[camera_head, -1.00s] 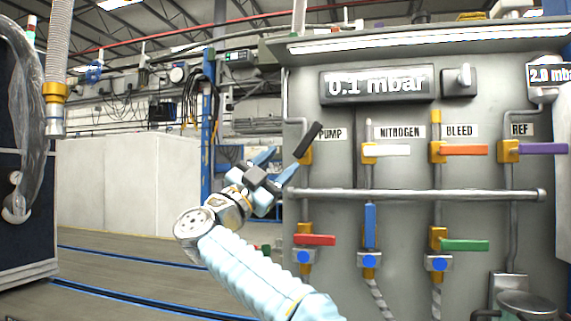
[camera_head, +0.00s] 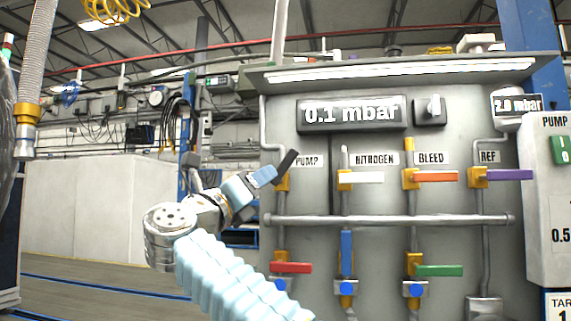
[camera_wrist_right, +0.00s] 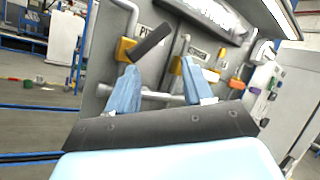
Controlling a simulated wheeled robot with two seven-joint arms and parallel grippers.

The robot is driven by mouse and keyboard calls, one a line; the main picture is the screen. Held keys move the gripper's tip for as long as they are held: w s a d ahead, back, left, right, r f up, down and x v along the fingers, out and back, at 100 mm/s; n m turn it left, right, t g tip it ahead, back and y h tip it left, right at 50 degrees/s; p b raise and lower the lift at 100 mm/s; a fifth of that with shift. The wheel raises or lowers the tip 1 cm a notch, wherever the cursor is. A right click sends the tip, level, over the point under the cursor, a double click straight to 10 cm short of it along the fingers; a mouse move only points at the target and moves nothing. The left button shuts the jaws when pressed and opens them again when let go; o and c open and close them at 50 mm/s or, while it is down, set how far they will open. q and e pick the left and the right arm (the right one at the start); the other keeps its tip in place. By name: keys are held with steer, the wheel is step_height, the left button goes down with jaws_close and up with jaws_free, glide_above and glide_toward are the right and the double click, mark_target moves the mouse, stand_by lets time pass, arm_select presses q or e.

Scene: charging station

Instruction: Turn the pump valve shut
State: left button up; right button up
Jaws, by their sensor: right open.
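The pump valve has a black handle (camera_head: 287,161) tilted up to the right on a yellow body (camera_head: 283,183), below the PUMP label. In the right wrist view the black handle (camera_wrist_right: 152,42) lies just beyond the fingertips, with its yellow body (camera_wrist_right: 125,49) to the left. My right gripper (camera_head: 266,177) is just left of and below the handle. In the right wrist view its two blue fingers (camera_wrist_right: 162,78) stand apart with nothing between them. Whether a finger touches the handle I cannot tell. My left gripper is not in view.
To the right are the white nitrogen handle (camera_head: 361,178), orange bleed handle (camera_head: 437,178) and purple reference handle (camera_head: 510,175). A horizontal pipe (camera_head: 390,220) runs below them. Red (camera_head: 291,268), blue (camera_head: 346,252) and green (camera_head: 439,271) handles sit lower. The display (camera_head: 352,114) reads 0.1 mbar.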

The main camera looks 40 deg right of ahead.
mark_target(288, 161)
steer(key=w+d+r+m+p, duration=0.1)
steer(key=d+m+p, duration=0.1)
steer(key=d+m, duration=0.1)
steer(key=w+d+r+m+t+y+p, duration=0.1)
steer(key=d+r+m+p, duration=0.1)
steer(key=m, duration=0.3)
steer(key=w+d+r+m+t+y+p, duration=0.1)
steer(key=d+r+m, duration=0.1)
steer(key=d+m, duration=0.2)
steer(key=shift+w+d+r+p, duration=0.15)
steer(key=shift+d+p, duration=0.2)
steer(key=shift+p, duration=0.05)
steer(key=shift+w+d, duration=0.25)
steer(key=shift+d, duration=0.25)
jaws_close()
